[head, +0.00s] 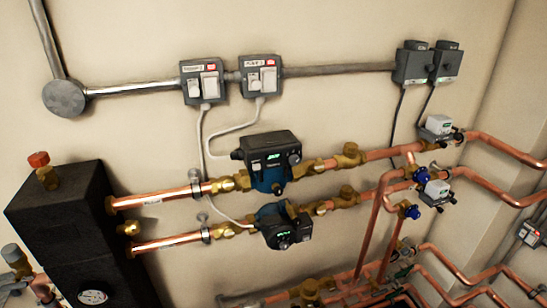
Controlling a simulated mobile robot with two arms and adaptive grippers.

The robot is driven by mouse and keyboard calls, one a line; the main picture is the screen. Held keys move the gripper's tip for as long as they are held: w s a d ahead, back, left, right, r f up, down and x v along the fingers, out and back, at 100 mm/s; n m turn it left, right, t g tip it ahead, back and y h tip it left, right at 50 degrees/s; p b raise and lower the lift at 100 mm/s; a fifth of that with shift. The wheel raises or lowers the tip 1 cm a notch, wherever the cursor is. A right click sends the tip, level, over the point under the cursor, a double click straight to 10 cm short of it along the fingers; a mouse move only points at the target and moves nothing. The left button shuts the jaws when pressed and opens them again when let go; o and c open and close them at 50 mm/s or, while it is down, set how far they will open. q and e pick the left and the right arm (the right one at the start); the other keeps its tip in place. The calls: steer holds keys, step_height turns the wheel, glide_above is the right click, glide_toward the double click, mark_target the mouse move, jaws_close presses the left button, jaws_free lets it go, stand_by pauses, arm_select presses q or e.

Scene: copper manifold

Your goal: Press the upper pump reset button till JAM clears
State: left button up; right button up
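The upper pump (268,180) sits on the upper copper pipe near the middle of the head view. It has a blue body and a dark control head with a small lit green display (273,157) and a round knob-like part on its right end. The display text is too small to read, so I cannot tell whether it says JAM. I cannot pick out the reset button for certain. The lower pump (272,217) is below it, with a dark head tilted to the right and a lit green display. Neither of my grippers is in view.
Two grey switch boxes, left (203,81) and right (261,76), hang above the pumps, with pale cables running down. A black header block (62,230) stands at left. Copper pipes and valves (438,128) crowd the right. The space before the upper pump looks clear.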

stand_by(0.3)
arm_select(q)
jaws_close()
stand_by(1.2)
